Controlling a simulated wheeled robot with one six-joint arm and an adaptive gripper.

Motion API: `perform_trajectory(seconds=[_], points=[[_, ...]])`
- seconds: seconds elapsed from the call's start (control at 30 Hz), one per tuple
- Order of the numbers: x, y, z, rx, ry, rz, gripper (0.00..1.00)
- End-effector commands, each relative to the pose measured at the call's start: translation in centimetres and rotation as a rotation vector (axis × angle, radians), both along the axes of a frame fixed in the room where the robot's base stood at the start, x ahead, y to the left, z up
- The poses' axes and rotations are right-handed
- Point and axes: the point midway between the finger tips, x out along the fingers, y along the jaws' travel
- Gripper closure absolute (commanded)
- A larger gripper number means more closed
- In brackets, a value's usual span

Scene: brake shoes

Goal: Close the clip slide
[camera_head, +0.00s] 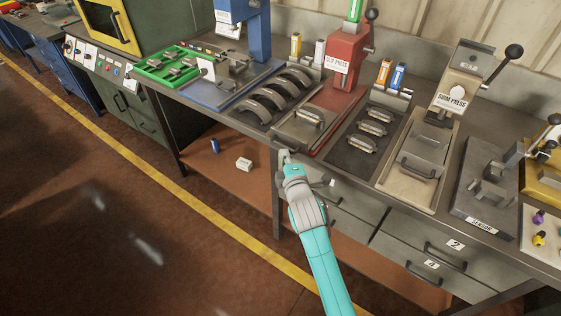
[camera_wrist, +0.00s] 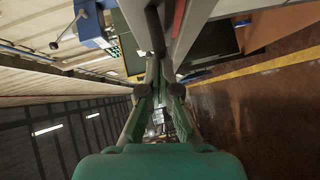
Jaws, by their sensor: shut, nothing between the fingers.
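The red clip press (camera_head: 346,58) stands at the back of the bench, with its label partly readable. Its red base runs forward from it. A grey clip slide (camera_head: 292,133) with a bar handle (camera_head: 309,115) lies at the front end of this base, apart from the press head. Bare red base shows between them. My gripper (camera_head: 285,154) is shut and empty at the bench's front edge, just in front of the slide. In the wrist view my closed fingers (camera_wrist: 155,65) point toward a dark bar (camera_wrist: 154,28). I cannot tell whether they touch it.
Left of the slide is a dark mat with curved brake shoes (camera_head: 266,103). To the right are a mat with several clips (camera_head: 372,129) and the tan shim press (camera_head: 455,95). Drawers (camera_head: 419,259) lie below the bench. The floor left of my arm is clear.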

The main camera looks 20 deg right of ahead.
Motion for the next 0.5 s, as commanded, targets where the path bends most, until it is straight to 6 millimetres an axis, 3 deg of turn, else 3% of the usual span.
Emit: perform_trajectory(seconds=[0.1,0.3,0.5], points=[[2.0,-3.0,0.1,0.002,-0.002,-0.008,1.00],[5.0,-7.0,0.1,0.000,-0.001,-0.005,1.00],[6.1,-8.6,0.1,0.000,-0.002,-0.002,1.00]])
